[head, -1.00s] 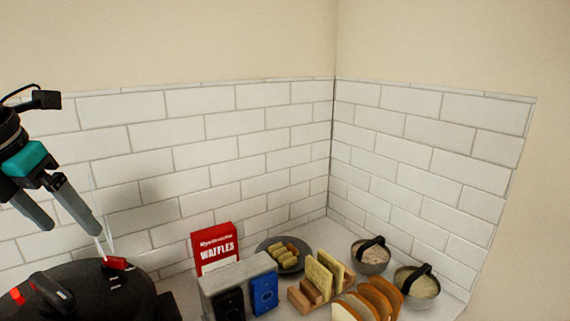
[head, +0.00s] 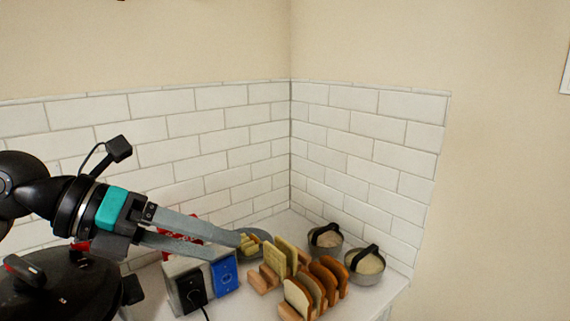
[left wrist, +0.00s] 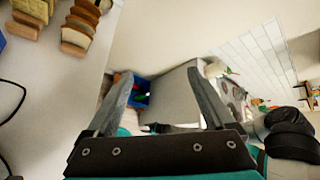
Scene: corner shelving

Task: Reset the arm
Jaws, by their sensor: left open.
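My left gripper (head: 238,247) reaches in from the left in the head view. Its two long grey fingers are apart and point right, with nothing between them. In that view they cross in front of a red box (head: 180,247), hiding most of it, and end near a plate of rolled food (head: 262,234). In the left wrist view the open fingers (left wrist: 160,73) show a clear gap, with a grey surface and a blue container beyond. My right gripper is not in view.
A round black appliance (head: 60,290) is at the lower left. Tiled walls close the corner behind.

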